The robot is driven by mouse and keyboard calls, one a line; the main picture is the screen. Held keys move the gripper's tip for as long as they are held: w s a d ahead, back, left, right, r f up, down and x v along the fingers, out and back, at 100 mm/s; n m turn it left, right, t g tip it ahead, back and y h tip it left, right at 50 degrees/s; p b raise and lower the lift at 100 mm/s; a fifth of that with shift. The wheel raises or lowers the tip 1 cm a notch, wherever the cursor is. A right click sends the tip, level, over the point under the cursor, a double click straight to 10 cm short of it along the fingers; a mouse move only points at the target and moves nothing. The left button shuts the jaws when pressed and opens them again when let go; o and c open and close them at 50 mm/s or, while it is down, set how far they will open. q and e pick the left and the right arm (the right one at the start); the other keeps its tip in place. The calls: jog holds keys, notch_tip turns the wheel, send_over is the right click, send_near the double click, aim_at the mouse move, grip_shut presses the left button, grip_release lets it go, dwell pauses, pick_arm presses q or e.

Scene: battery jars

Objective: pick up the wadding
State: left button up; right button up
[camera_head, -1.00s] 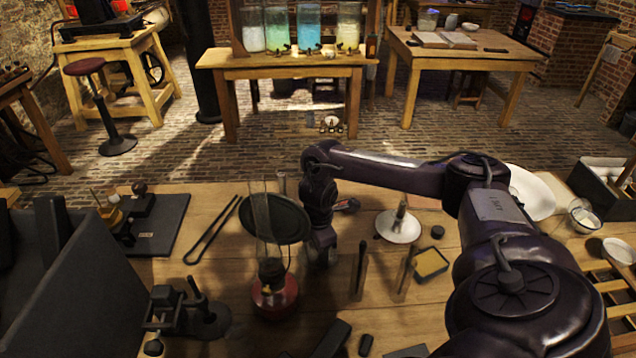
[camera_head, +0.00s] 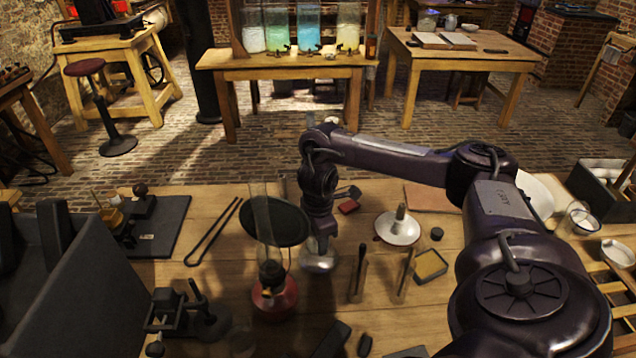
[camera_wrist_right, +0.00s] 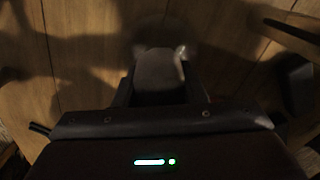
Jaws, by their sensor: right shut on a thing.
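My right gripper (camera_head: 322,240) is over the middle of the workbench, just right of the red-based oil lamp. Its fingers are hard to make out in the head view. A pale, rounded, blurred thing (camera_head: 317,258), which looks like the wadding, shows at its tip. In the right wrist view a grey-white soft-looking piece (camera_wrist_right: 158,70) sits between the dark fingers of the right gripper (camera_wrist_right: 158,92), which are shut on it. Its far end is blurred. Whether it is clear of the bench is hard to tell. My left gripper is not in view.
The oil lamp (camera_head: 274,292) with its tall glass chimney and a dark round disc (camera_head: 270,222) stand close left of the gripper. Upright tools (camera_head: 358,275), a yellow-filled tray (camera_head: 430,265) and a white dish (camera_head: 397,230) lie right. Black tongs (camera_head: 213,230) lie left.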

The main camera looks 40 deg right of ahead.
notch_tip(320, 180, up, 16)
jog(key=p, duration=0.8)
jog(key=shift+f, duration=0.25)
